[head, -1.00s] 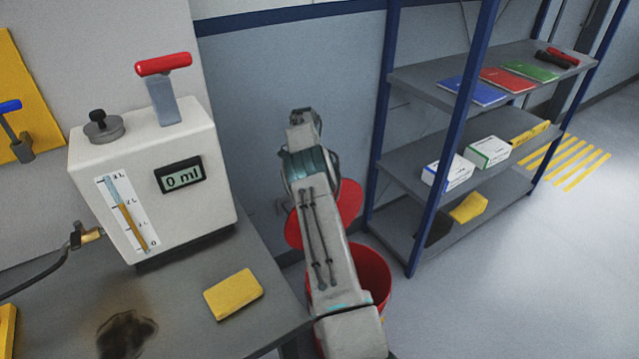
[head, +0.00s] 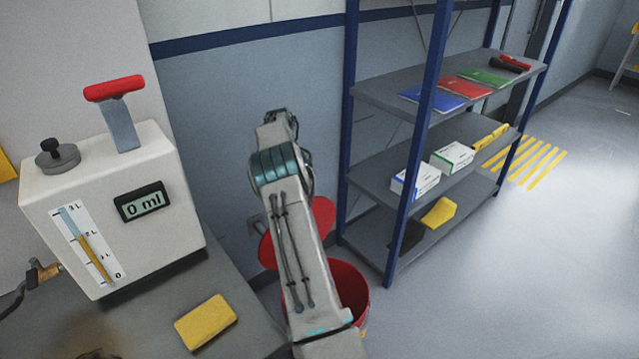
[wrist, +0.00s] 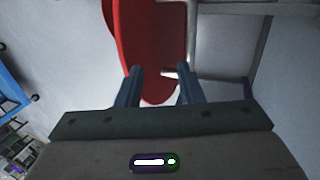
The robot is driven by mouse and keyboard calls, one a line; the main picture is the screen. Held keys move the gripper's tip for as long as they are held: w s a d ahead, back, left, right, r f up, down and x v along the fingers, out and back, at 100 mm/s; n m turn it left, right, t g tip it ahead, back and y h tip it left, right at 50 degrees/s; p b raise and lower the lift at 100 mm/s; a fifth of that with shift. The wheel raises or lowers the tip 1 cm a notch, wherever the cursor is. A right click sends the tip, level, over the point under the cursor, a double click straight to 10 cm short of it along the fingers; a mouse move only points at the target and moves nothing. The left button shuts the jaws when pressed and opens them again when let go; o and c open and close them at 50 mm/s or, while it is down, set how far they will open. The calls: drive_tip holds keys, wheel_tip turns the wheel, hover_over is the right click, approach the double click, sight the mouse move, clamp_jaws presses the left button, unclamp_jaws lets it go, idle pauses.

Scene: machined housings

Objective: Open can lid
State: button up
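The red can (head: 352,288) stands on the floor beside the table, partly hidden behind my arm. Its mouth shows open on the right of my arm. The red lid (head: 322,214) is raised at the back of the can, with my arm crossing in front of it. In the wrist view the red lid (wrist: 150,40) fills the upper middle, beyond the fingertips. My gripper (wrist: 160,72) has its two fingers apart with nothing held between them. I cannot tell whether a finger touches the lid. The fingers are hidden in the head view.
A table (head: 240,300) on the left bears a white dispenser (head: 115,210) reading 0 ml and a yellow sponge (head: 206,321). A blue-framed shelf (head: 395,265) stands close to the right of the can. The floor farther right is clear.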

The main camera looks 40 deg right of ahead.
drive_tip(key=s+d+r, duration=0.4)
drive_tip(key=s, duration=0.2)
drive_tip(key=shift+d+r, duration=0.25)
drive_tip(key=shift+a+r, duration=0.1)
drive_tip(key=s+a+r+n+t+p, duration=0.15)
drive_tip(key=s+a+r+n, duration=0.25)
drive_tip(key=a+r, duration=0.4)
drive_tip(key=s+a+r+n+t+p, duration=0.15)
drive_tip(key=s+a+r+n, duration=0.25)
drive_tip(key=a+r, duration=0.45)
drive_tip(key=s+a+n+t+p, duration=0.2)
drive_tip(key=s+a+n, duration=0.7)
drive_tip(key=s+a, duration=0.7)
drive_tip(key=shift+s+a+f+t, duration=0.2)
drive_tip(key=shift+s+t, duration=0.6)
drive_tip(key=shift+s, duration=0.15)
drive_tip(key=shift+s+f, duration=0.15)
drive_tip(key=shift+s, duration=0.15)
drive_tip(key=shift+c, duration=0.6)
drive_tip(key=shift+s+a+f, duration=0.1)
drive_tip(key=shift+s+a, duration=0.05)
drive_tip(key=shift+s, duration=0.05)
clamp_jaws()
